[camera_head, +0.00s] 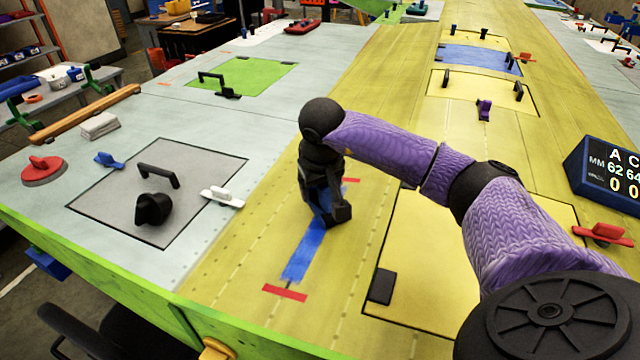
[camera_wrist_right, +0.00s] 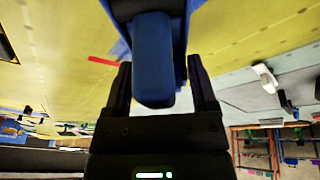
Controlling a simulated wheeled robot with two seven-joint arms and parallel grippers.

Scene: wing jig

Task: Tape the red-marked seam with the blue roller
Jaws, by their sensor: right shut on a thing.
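My right gripper (camera_head: 326,212) is shut on the blue roller, down at the yellow wing skin. In the right wrist view the roller's blue handle (camera_wrist_right: 153,60) sits between the two fingers (camera_wrist_right: 158,88). In the head view the gripper hides most of the roller. A strip of blue tape (camera_head: 302,256) lies on the seam, from near the front red mark (camera_head: 285,293) up to the gripper. The far red mark (camera_head: 350,181) shows just beyond the gripper, partly hidden by it. A red mark also shows in the right wrist view (camera_wrist_right: 103,60). My left gripper is not in view.
A grey panel (camera_head: 200,205) with a black handle and black knob lies left of the seam. A white-handled tool (camera_head: 222,196) lies at its edge. A black block (camera_head: 381,287) and a yellow panel (camera_head: 430,300) are on the right. A display (camera_head: 612,178) stands far right.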

